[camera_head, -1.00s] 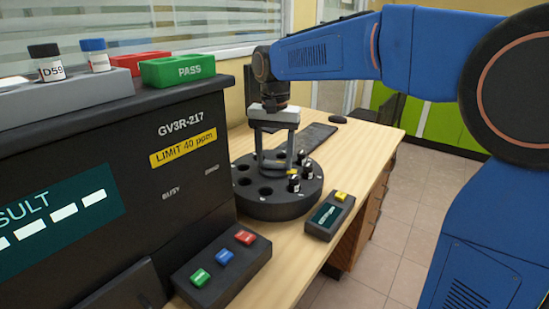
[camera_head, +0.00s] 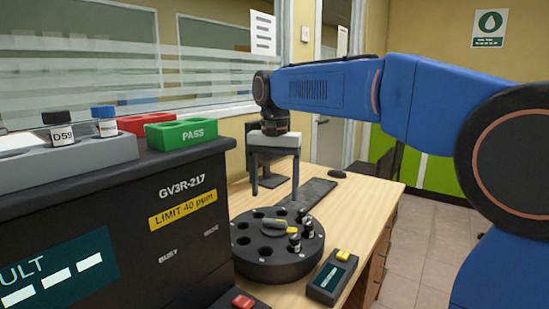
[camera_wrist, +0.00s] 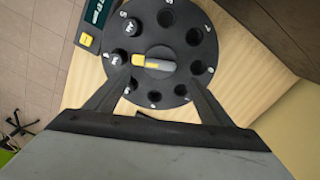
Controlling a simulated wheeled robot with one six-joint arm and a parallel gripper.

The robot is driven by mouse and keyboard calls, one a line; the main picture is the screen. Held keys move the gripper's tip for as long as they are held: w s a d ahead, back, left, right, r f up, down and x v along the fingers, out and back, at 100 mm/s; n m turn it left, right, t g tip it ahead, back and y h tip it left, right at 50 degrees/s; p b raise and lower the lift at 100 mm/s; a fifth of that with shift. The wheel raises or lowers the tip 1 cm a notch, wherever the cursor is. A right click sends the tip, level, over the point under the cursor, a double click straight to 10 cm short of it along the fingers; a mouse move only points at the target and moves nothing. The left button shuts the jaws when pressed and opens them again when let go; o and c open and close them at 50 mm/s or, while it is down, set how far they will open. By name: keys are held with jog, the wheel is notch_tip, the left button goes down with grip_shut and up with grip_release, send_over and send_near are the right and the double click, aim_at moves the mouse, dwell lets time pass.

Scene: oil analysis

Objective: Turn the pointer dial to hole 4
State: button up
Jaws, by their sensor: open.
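The round black dial (camera_head: 246,262) has holes around its rim and a grey pointer knob with a yellow end (camera_head: 272,226) at its centre. In the wrist view the pointer (camera_wrist: 152,63) lies nearly level, its yellow end to the left, toward a hole with a vial (camera_wrist: 115,60). The hole numbers are too small to read surely. Vials (camera_head: 294,242) stand in holes on the dial's right side. My gripper (camera_head: 274,192) is open and empty above the dial, apart from the pointer. In the wrist view its fingers (camera_wrist: 161,80) spread on both sides below the pointer.
A black analyser (camera_head: 130,210) stands at left, with a green PASS tray (camera_head: 181,135), a red tray and a vial rack (camera_head: 75,158) on top. A small device with a yellow button (camera_head: 332,278) is right of the dial. A keyboard (camera_head: 306,195) lies behind.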

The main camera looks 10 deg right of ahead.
notch_tip(320, 180, up, 9)
dwell(0.3)
jog(key=shift+f, duration=0.1)
jog(key=s+d+f+n+t, duration=0.2)
jog(key=s+d+f, duration=0.7)
jog(key=s+f, duration=0.5)
jog(key=s+d+f+n+t, duration=0.2)
jog(key=s+d+f, duration=0.7)
jog(key=s+f, duration=0.5)
jog(key=shift+s+n+t, duration=0.2)
jog(key=shift+n+t, duration=0.1)
jog(key=shift+t, duration=0.1)
jog(key=shift+r, duration=0.1)
dwell(0.3)
